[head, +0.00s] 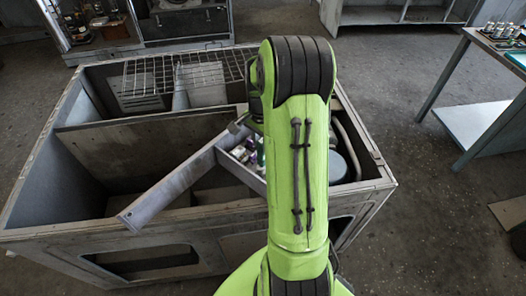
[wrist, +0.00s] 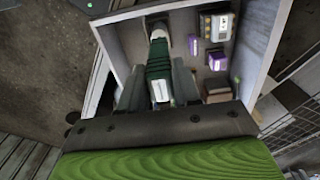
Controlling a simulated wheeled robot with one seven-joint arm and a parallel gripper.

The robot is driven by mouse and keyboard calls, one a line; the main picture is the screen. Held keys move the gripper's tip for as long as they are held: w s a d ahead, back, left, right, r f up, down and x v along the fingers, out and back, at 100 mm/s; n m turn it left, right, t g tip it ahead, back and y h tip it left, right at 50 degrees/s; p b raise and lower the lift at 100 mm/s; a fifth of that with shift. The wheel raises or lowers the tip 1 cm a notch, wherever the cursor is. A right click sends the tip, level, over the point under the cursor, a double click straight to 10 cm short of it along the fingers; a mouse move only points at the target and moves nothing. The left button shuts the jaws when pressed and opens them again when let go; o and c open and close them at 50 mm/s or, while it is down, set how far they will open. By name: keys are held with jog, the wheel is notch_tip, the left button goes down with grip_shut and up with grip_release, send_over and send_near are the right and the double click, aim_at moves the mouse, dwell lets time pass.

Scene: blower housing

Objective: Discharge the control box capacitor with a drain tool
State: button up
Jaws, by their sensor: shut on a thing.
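In the wrist view my gripper (wrist: 158,88) is shut on a dark green tool (wrist: 158,60) with a pale label, which I take to be the drain tool. The tool points into the open control box (wrist: 259,50). Its far end is at or close to a pale round part (wrist: 155,26), possibly the capacitor; I cannot tell whether they touch. In the head view the control box (head: 229,163) sits inside the large housing, with small parts in it. My green arm hides my gripper and the tool there.
Purple and grey parts (wrist: 217,27) sit on the box floor right of the tool. A long metal panel (head: 170,190) slants out from the box across the grey housing (head: 40,190). A wire grille (head: 180,78) lies at the back. A workbench (head: 495,50) stands at the right.

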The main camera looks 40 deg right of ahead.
jog(key=shift+r+p, duration=2.8)
jog(key=shift+r, duration=0.7)
